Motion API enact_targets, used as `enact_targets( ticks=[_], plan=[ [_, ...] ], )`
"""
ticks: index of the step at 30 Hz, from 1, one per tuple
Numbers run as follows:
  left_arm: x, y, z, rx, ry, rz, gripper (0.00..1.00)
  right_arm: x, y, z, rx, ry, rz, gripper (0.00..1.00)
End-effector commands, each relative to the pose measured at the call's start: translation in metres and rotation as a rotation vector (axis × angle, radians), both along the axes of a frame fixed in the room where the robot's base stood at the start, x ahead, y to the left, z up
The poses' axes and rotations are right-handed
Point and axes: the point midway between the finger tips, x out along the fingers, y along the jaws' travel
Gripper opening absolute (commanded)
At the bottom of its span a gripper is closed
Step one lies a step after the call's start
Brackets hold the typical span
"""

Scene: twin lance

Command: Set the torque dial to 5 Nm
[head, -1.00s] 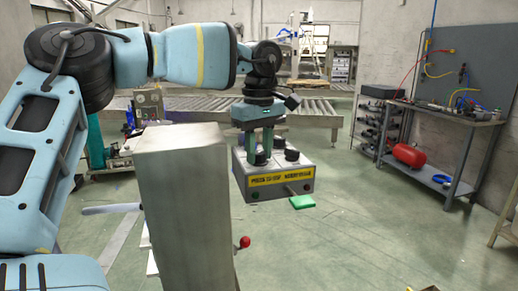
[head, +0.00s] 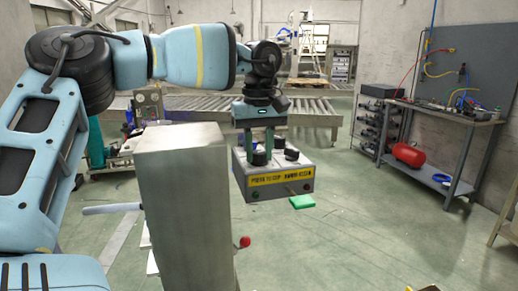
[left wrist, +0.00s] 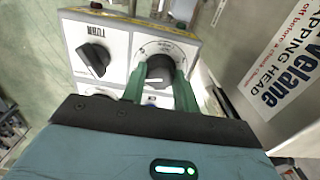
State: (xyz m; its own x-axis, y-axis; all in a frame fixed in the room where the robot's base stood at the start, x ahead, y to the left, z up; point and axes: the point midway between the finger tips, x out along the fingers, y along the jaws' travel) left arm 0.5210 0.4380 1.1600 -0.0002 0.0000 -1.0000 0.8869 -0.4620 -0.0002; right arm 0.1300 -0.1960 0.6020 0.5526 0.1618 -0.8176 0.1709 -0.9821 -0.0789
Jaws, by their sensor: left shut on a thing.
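A grey control box (head: 262,192) with a yellow label strip and several black knobs on its top stands in the middle of the head view. My left gripper (head: 258,152) points down onto the box's left front knob. In the left wrist view the green fingers are shut on a black dial (left wrist: 160,70) with a pale mark, set in a round printed scale. The fingers hide part of the scale, and its numbers are too small to read. A second black knob (left wrist: 93,58) with a pointer shape sits beside it, apart from the gripper. My right gripper is not in view.
A tall grey metal cabinet (head: 180,190) stands just left of the box. A workbench (head: 445,115) stands at the right. Floor is clear between.

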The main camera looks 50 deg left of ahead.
Motion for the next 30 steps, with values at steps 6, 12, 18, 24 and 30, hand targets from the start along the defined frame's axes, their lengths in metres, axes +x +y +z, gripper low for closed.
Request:
enact_targets(
  ticks=[6, 12, 18, 24, 30],
  plan=[
    [0.000, 0.000, 0.001, -0.001, -0.003, 0.001, 0.36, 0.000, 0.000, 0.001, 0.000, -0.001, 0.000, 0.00],
    [0.000, 0.000, 0.001, -0.001, -0.002, 0.002, 0.52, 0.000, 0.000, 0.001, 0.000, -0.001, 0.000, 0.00],
    [0.000, 0.000, 0.001, 0.000, -0.001, 0.002, 0.52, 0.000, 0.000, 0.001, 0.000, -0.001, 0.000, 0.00],
    [0.001, 0.000, 0.020, 0.001, -0.004, 0.003, 0.52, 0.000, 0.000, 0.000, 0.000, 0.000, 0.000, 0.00],
    [0.001, 0.000, 0.053, 0.001, -0.004, 0.003, 0.52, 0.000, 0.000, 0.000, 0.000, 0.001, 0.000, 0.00]
  ],
)
